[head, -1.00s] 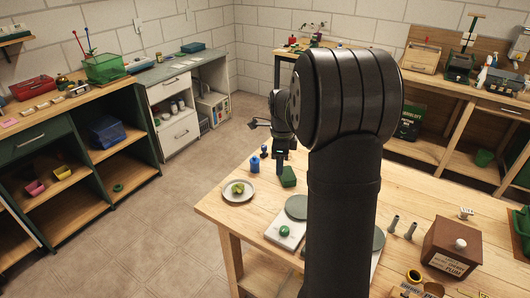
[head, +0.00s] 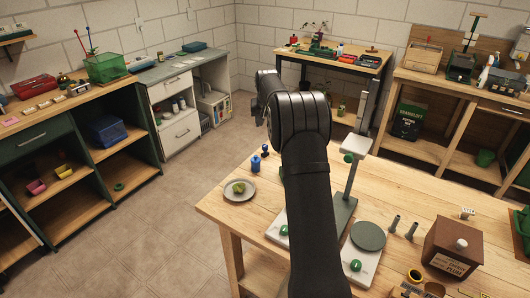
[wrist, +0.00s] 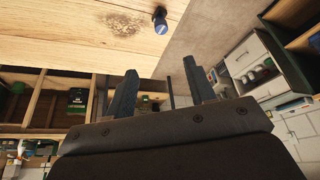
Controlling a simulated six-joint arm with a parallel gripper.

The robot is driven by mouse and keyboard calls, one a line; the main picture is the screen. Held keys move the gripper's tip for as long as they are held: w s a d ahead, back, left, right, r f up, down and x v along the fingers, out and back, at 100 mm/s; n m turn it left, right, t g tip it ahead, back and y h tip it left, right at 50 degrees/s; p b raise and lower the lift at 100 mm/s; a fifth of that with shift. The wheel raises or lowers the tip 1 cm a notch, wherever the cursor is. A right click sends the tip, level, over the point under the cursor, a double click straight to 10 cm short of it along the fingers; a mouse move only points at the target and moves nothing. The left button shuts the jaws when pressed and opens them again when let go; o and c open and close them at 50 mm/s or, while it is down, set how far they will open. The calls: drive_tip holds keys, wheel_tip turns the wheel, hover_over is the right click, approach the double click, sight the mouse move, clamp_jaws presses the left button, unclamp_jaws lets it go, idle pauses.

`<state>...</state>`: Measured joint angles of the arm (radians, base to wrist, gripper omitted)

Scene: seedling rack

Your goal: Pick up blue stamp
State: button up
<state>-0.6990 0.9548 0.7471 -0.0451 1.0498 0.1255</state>
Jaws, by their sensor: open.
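The nearer one is a plain blue cylinder (head: 256,164). The farther one, darker and knob-topped, looks like the blue stamp (head: 265,151).
A plate (head: 239,191) with a yellow-green item sits left of my arm. A balance with a round grey pan (head: 368,236) and a post with a white top (head: 356,144) stand to the right. A brown box (head: 453,247) is farther right. Bare wood surrounds the blue objects.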

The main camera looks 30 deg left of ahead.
approach(265, 146)
drive_tip(key=w+d+x, duration=0.1)
drive_tip(key=x, duration=0.4)
drive_tip(key=shift+w+a+f, duration=0.1)
drive_tip(key=shift+a+f, duration=0.25)
drive_tip(key=shift+f, duration=0.45)
drive_tip(key=shift+w+a+f, duration=0.15)
drive_tip(key=shift+a+f, duration=0.2)
drive_tip(key=shift+f, duration=0.45)
drive_tip(key=shift+w+a+f, duration=0.1)
drive_tip(key=shift+a+f, duration=0.25)
drive_tip(key=shift+f, duration=0.4)
drive_tip(key=shift+c, duration=0.4)
drive_tip(key=c, duration=1)
